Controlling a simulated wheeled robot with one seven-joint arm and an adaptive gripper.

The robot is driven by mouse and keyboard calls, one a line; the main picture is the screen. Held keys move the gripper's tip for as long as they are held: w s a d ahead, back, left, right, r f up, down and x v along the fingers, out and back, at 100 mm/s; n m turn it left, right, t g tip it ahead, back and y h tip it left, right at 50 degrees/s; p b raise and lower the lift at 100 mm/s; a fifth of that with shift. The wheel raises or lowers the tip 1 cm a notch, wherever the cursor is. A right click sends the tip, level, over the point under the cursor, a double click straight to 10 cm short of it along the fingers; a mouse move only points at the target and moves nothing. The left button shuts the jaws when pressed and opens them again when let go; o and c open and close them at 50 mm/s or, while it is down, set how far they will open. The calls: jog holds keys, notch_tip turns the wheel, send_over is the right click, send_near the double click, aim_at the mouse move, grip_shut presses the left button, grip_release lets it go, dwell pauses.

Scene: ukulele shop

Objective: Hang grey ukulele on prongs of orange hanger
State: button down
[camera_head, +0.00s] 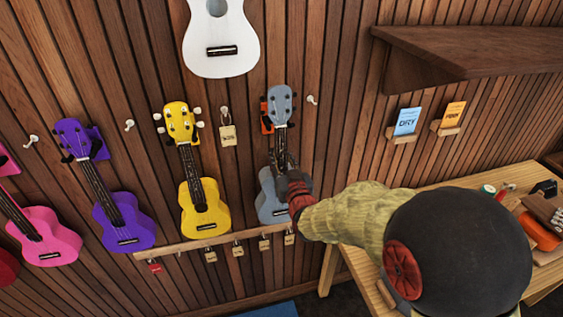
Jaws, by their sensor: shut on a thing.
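The grey ukulele (268,203) is upright against the wood-slat wall, headstock up, right of the yellow ukulele. The orange hanger (267,125) shows just left of its headstock, partly hidden behind it. Whether the neck sits between the prongs, I cannot tell. My gripper (285,178) is shut on the grey ukulele around the lower neck and upper body. My gripper and arm hide the right part of the body.
Yellow (205,215), purple (124,224) and pink (48,240) ukuleles hang to the left, and a white one (220,45) above. A tag rail (190,244) runs below. A dark shelf (470,48) juts out upper right. A wooden workbench (365,270) stands lower right.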

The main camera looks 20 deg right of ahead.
jog(key=shift+w+r+b, duration=0.1)
jog(key=shift+w+b, duration=0.55)
jog(key=shift+w, duration=0.85)
jog(key=shift+f+b, duration=1.15)
jog(key=shift+b, duration=0.05)
jog(key=c, duration=1.8)
grip_release()
jog(key=o, duration=0.5)
